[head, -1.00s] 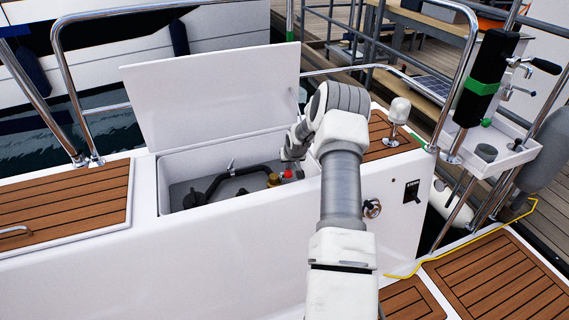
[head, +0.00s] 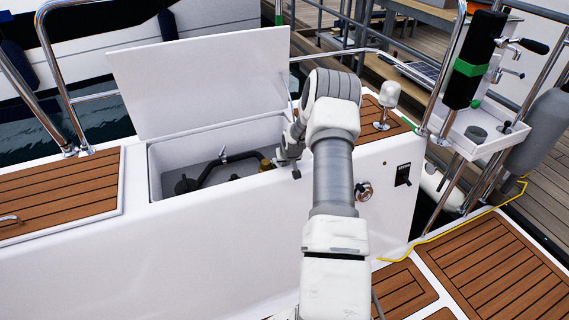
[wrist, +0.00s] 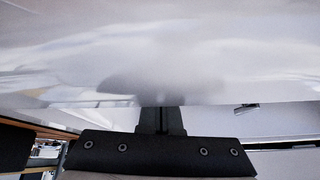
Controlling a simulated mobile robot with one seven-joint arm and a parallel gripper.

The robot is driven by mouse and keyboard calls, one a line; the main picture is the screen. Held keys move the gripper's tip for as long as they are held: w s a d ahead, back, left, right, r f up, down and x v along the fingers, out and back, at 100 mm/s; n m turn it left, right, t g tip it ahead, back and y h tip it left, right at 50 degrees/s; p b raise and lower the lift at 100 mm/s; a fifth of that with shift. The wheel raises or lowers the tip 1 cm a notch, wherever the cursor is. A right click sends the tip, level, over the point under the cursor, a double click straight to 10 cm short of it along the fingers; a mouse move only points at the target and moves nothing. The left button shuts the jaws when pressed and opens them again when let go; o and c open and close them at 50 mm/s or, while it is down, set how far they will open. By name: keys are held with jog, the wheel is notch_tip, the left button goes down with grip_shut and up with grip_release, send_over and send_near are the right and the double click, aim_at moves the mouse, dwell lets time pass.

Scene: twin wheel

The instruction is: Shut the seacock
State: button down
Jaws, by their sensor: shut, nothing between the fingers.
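The locker (head: 205,160) stands open with its white lid raised. Inside are black hoses (head: 205,172), a small pale upright lever or fitting (head: 223,153) and a brass-coloured fitting (head: 266,164), which may belong to the seacock. No red part shows now; my arm covers the area right of the brass fitting. My gripper (head: 296,173) is at the locker's front right rim, its dark fingers pointing down beside the white wall. In the wrist view the fingers (wrist: 160,121) are together and empty, close to a blurred white surface.
A closed teak hatch (head: 60,182) lies left of the locker. A white-topped post (head: 386,101) stands right of my arm. A round metal fitting (head: 363,191) and a black switch panel (head: 402,174) sit on the white front wall. Steel rails rise behind.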

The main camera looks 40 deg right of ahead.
dwell(0.3)
jog(key=p+v, duration=0.5)
jog(key=v, duration=1.2)
jog(key=shift+s+a+r, duration=0.1)
jog(key=shift+a+r, duration=0.05)
jog(key=shift+r, duration=0.05)
